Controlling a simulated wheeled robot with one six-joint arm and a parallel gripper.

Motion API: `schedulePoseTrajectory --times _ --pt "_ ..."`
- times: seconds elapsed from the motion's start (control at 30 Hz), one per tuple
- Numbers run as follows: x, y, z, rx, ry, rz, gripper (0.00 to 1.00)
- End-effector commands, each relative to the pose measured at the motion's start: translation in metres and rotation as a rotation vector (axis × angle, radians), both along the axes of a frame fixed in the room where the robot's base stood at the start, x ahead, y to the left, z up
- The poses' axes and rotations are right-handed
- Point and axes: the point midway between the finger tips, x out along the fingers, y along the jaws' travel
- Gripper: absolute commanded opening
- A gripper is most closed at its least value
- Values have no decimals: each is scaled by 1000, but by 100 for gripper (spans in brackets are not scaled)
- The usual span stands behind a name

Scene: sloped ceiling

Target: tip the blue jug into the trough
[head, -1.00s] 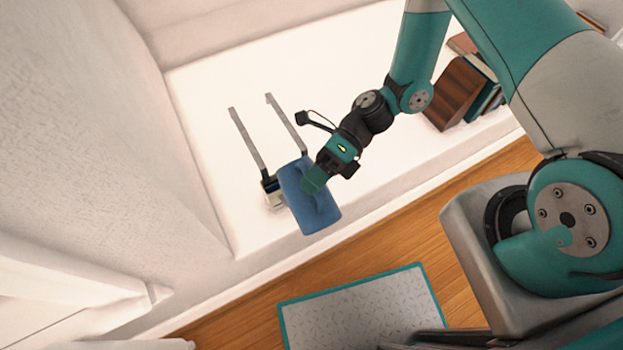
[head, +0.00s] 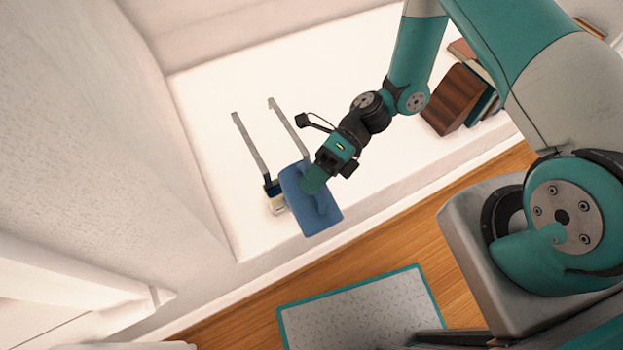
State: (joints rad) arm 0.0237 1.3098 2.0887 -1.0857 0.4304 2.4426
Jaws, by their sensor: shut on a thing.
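The blue jug (head: 318,213) is in my gripper (head: 312,183), over the front part of a white ledge. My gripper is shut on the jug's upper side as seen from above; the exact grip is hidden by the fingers. The jug's mouth and contents cannot be made out. Two parallel grey rails (head: 250,145) run across the ledge toward the jug. A small cream and dark blue piece (head: 275,197) shows at their near end, partly covered by the jug. These may belong to the trough, but I cannot tell.
Books and a brown block (head: 452,98) stand on the white ledge (head: 200,110) at the right. A wall rises at the left. A grey mat with a teal border (head: 360,310) lies on the wooden floor (head: 405,240) below the ledge.

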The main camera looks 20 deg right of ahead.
Motion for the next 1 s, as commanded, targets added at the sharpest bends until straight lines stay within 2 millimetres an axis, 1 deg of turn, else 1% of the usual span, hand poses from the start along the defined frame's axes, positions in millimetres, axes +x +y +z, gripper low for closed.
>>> schedulePoseTrajectory --times 0.83,1.0 --pt "5 -7 8 -11 64 -18 0" --pt "2 -7 8 -7 44 -19 0"
